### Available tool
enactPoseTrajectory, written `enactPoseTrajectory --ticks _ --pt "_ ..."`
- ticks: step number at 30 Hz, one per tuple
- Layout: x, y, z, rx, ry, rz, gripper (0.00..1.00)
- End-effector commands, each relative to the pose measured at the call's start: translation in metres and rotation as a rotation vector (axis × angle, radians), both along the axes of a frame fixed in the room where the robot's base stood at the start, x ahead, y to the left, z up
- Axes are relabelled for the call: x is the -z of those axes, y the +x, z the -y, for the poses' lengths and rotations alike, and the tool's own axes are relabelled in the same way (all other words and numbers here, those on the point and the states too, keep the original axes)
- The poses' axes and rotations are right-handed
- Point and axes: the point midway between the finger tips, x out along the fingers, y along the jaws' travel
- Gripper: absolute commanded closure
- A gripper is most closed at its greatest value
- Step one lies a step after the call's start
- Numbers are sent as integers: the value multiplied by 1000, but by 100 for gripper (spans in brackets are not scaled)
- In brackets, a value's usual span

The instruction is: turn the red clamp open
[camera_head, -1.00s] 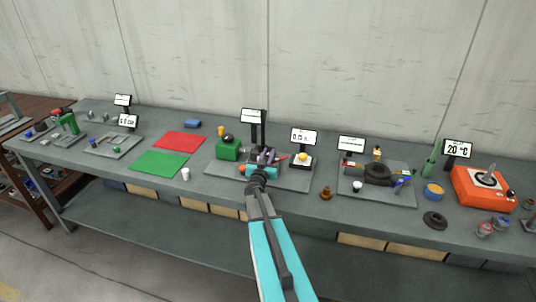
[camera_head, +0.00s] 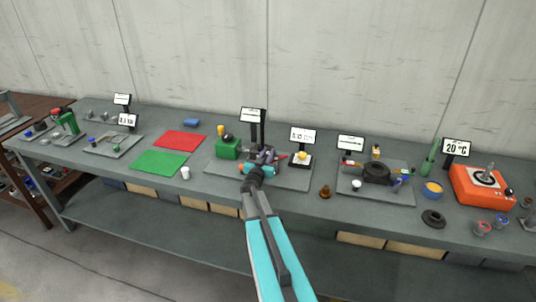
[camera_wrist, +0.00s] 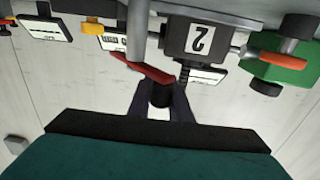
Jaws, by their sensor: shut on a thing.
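The red clamp (camera_wrist: 143,67) is a flat red lever beside a grey metal rod in the wrist view. One end of it reaches down to my gripper (camera_wrist: 162,94). The fingers are dark and close together there, shut on the red clamp's end, with a black round part between them. In the head view my gripper (camera_head: 263,164) is low over the middle fixture's grey base plate (camera_head: 298,181). Its fingertips are too small there to show the hold.
A block marked 2 (camera_wrist: 195,40) and an orange handle (camera_wrist: 285,60) are close by in the wrist view. A green box (camera_head: 228,148) stands left of the fixture. Display stands (camera_head: 303,135) rise behind it. The bench front is mostly clear.

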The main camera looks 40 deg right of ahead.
Motion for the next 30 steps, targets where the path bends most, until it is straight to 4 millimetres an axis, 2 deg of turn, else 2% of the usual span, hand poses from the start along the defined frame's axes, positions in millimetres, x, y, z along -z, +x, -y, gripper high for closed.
enactPoseTrajectory --ticks 3,4,7,20,30 --pt "2 0 -1 -2 2 -1 100" --pt "2 0 -1 -2 2 -1 80" --pt "2 0 -1 -2 2 -1 63" --pt "1 -1 -2 -2 2 -1 63" --pt "2 -13 -20 -2 0 -1 63"
